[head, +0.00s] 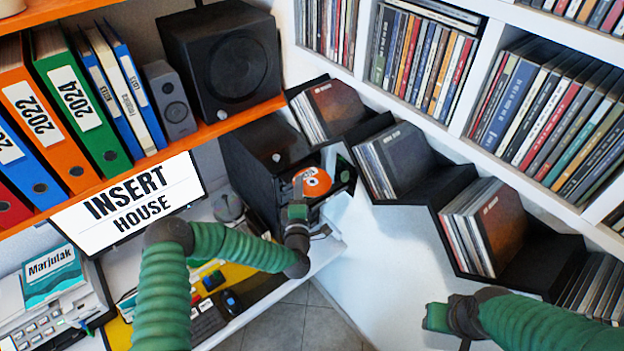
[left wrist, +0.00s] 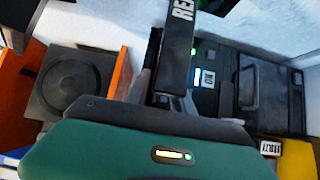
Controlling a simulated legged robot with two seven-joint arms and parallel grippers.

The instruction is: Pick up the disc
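The orange disc (head: 313,181) lies at the front of a black box-shaped device on the desk, left of the hexagonal shelves in the head view. My left gripper (head: 298,186) is at the disc's left edge and overlaps it in the picture. I cannot tell whether it touches or grips the disc. In the left wrist view, a dark strip with white letters "REA" (left wrist: 182,45) shows between or just beyond the left fingers (left wrist: 168,95); the disc's orange face is not clear there. My right gripper (head: 437,317) is low at the right, away from the disc; its fingers are hidden.
Hexagonal black shelves (head: 440,185) with disc cases stand right of the disc. An orange shelf (head: 215,122) with binders and a speaker (head: 222,58) hangs at the upper left. A sign reading "INSERT HOUSE" (head: 128,204) and a keyboard-like machine (head: 50,305) are at the left.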

